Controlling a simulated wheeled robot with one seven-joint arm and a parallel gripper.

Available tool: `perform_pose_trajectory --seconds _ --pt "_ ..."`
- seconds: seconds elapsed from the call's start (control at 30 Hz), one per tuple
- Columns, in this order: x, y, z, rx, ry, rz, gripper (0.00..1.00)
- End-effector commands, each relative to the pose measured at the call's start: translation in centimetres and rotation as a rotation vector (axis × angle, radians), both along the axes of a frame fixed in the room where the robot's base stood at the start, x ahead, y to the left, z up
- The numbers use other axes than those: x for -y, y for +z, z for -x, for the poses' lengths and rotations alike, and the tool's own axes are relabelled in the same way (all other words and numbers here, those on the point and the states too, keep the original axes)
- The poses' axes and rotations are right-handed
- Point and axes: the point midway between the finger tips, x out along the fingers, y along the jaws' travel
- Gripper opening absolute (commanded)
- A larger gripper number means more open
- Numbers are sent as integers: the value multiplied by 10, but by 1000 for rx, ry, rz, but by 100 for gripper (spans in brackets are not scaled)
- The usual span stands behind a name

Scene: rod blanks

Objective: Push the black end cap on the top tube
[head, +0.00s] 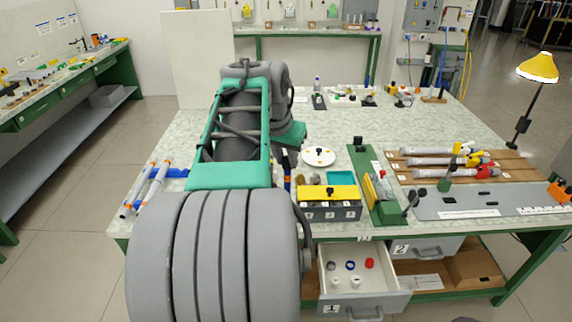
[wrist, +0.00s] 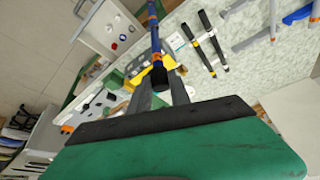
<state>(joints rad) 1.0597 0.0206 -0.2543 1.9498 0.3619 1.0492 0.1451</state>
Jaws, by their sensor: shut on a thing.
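My gripper (wrist: 160,84) is shut on the black end of a slim blue rod with an orange band (wrist: 155,40). The rod points away from the fingers. In the head view, my arm hides much of the gripper, and the blue rod (head: 287,184) shows just right of the arm, over the bench's front part. Several grey tubes lie on a brown board at the right; the top tube (head: 425,152) is farthest back, with a yellow piece near its right end. I cannot make out a black end cap on it. My gripper is well left of these tubes.
An open drawer (head: 345,290) holds several small caps. A yellow lamp (head: 538,68) stands right.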

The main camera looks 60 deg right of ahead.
Motion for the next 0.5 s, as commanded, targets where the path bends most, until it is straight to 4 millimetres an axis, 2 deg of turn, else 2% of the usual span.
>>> perform_pose_trajectory --seconds 0.1,0.13,0.37,0.5 --pt "0 -1 0 -2 0 -5 0" --pt "0 -1 0 -2 0 -5 26" --pt "0 2 0 0 1 0 45" --pt "1 2 0 1 0 2 46"
